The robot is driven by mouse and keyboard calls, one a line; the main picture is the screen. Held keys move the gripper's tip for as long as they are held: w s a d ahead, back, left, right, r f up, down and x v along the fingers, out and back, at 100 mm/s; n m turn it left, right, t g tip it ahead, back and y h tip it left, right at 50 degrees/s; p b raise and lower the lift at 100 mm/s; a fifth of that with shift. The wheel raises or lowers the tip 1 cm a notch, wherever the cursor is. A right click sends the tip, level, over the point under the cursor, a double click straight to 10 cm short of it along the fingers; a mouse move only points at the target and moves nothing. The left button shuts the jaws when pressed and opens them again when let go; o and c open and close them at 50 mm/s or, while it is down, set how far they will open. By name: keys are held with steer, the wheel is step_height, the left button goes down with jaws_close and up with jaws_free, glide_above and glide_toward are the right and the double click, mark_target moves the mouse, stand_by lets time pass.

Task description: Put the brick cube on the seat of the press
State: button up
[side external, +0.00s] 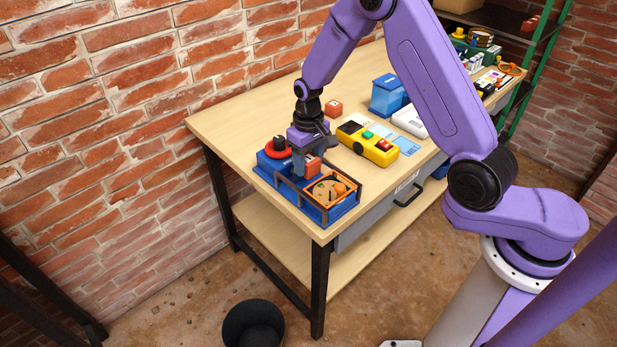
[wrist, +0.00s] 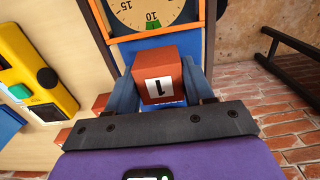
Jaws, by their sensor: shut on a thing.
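The brick cube (wrist: 158,77) is brick-red with a white label marked 1. It sits between the two fingers of my gripper (wrist: 160,88), which is shut on it. In the side view the held cube (side external: 313,166) is over the middle of the press (side external: 343,208), a blue body in a dark frame with an orange-rimmed dial (side external: 331,191) at its near end. A red ring with a black knob (side external: 278,149) is at its far left end. My gripper (side external: 309,170) points down there. The seat is mostly hidden by gripper and cube; I cannot tell if the cube touches it.
Another red cube (side external: 334,107) lies on the table (side external: 228,124) behind my gripper. A yellow device (side external: 367,144) with coloured buttons stands right of the press. A blue box (side external: 387,95) stands farther back. A dark bin (side external: 253,325) is on the floor.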

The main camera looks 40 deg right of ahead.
mark_target(308, 176)
steer(key=shift+f, duration=2.55)
steer(key=shift+f, duration=0.15)
steer(key=o, duration=1.3)
steer(key=shift+c, duration=0.2)
